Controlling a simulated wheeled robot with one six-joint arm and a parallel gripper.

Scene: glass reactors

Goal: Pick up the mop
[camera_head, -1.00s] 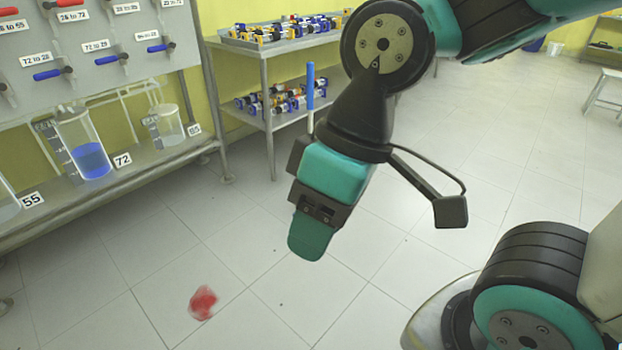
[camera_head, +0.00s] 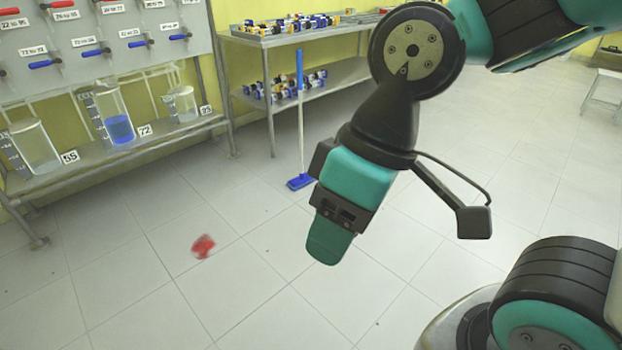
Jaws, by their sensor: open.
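The mop (camera_head: 301,125) stands upright on the tiled floor, in front of the metal shelf table. It has a blue grip at the top, a thin pale pole and a flat blue head (camera_head: 301,182) on the floor. My gripper (camera_head: 328,238) hangs in the middle of the view, pointing down, to the right of the mop in the picture and apart from it. It is open and holds nothing that I can see. Its fingers are seen side-on, so the gap between them is hidden.
A red spill (camera_head: 203,246) lies on the floor at the lower left. The metal shelf table (camera_head: 270,110) carries several small parts behind the mop. A rack with glass vessels (camera_head: 117,122) stands at the left. The tiled floor (camera_head: 130,285) is otherwise largely clear.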

